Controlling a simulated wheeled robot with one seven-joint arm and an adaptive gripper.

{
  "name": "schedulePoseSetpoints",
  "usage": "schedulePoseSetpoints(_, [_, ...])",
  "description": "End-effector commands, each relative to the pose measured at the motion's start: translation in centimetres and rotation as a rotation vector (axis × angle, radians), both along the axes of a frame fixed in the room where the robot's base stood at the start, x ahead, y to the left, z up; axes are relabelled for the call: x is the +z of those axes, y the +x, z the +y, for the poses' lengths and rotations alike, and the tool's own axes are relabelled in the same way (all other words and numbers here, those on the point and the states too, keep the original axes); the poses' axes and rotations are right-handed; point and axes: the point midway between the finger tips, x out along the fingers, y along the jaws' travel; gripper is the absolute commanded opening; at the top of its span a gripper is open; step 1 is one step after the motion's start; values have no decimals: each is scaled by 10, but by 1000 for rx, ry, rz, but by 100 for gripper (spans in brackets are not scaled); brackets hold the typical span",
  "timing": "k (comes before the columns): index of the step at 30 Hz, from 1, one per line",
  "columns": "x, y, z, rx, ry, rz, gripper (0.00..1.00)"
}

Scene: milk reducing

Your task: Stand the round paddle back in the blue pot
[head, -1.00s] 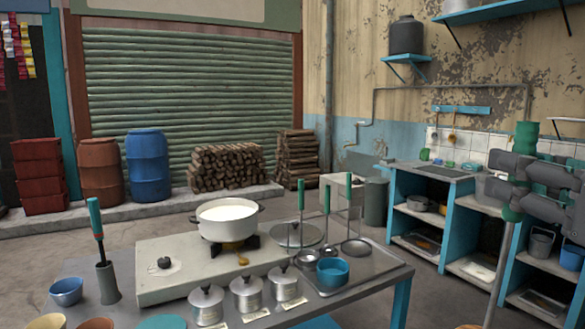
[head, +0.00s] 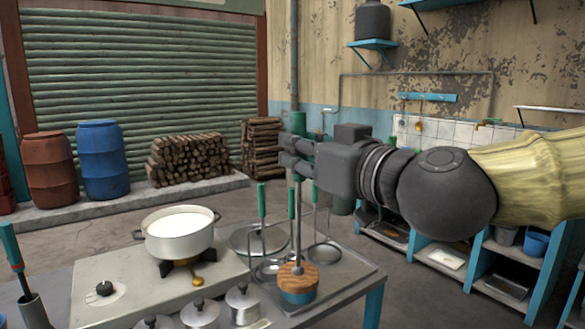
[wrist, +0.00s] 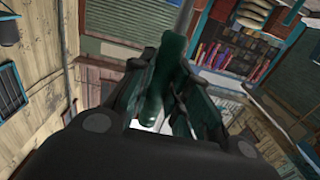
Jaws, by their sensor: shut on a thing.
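My gripper (head: 284,151) is shut on the green handle of the round paddle, whose thin metal rod (head: 297,220) hangs straight down. The handle (wrist: 153,90) also shows between the fingers in the wrist view. The paddle's round wooden disc (head: 298,277) is at the mouth of the blue pot (head: 299,297) and hides its opening. The paddle stands nearly upright. I cannot tell whether the disc sits inside the pot, on its rim or just above it. The pot stands on the grey tray at the table's right end.
Green-handled ladles (head: 262,201) stand close behind and left of the paddle. A white pot of milk (head: 178,239) is on the stove, with small lidded pots (head: 242,300) in front. The tray's right edge (head: 371,282) is clear.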

Motion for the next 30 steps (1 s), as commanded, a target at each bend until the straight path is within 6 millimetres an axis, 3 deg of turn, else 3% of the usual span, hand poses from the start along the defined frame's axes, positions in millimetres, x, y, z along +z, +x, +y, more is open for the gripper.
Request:
schedulePoseSetpoints(3, [1,45,-1,-47,-4,5,0])
schedulePoseSetpoints(8, [-12,99,-3,-103,-4,5,0])
schedulePoseSetpoints(18, [-58,197,-5,-190,-5,3,0])
schedulePoseSetpoints(24, [-92,236,-4,-210,-4,2,0])
schedulePoseSetpoints(30, [-115,254,-2,-212,-2,0,0])
